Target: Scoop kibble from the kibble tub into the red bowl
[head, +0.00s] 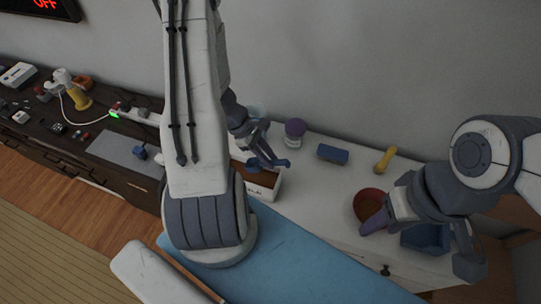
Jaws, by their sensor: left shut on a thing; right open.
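The kibble tub (262,192) is a white box with brown kibble in it, at the middle of the white counter, partly hidden by my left arm. My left gripper (268,158) is over the tub, shut on a blue scoop (253,167). The scoop is low at the tub's opening; whether it holds kibble is too small to tell. The red bowl (369,192) stands upright on the counter to the right, with a brownish inside. My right gripper (422,247) is open, with one finger overlapping the bowl's front right side in the picture; I cannot tell whether they touch.
A purple-lidded jar (294,133), a blue block-like item (332,154) and a yellow item (384,160) stand along the wall. A blue bin (428,238) is under my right gripper. A dark cabinet (70,125) at left carries clutter. The counter between tub and bowl is clear.

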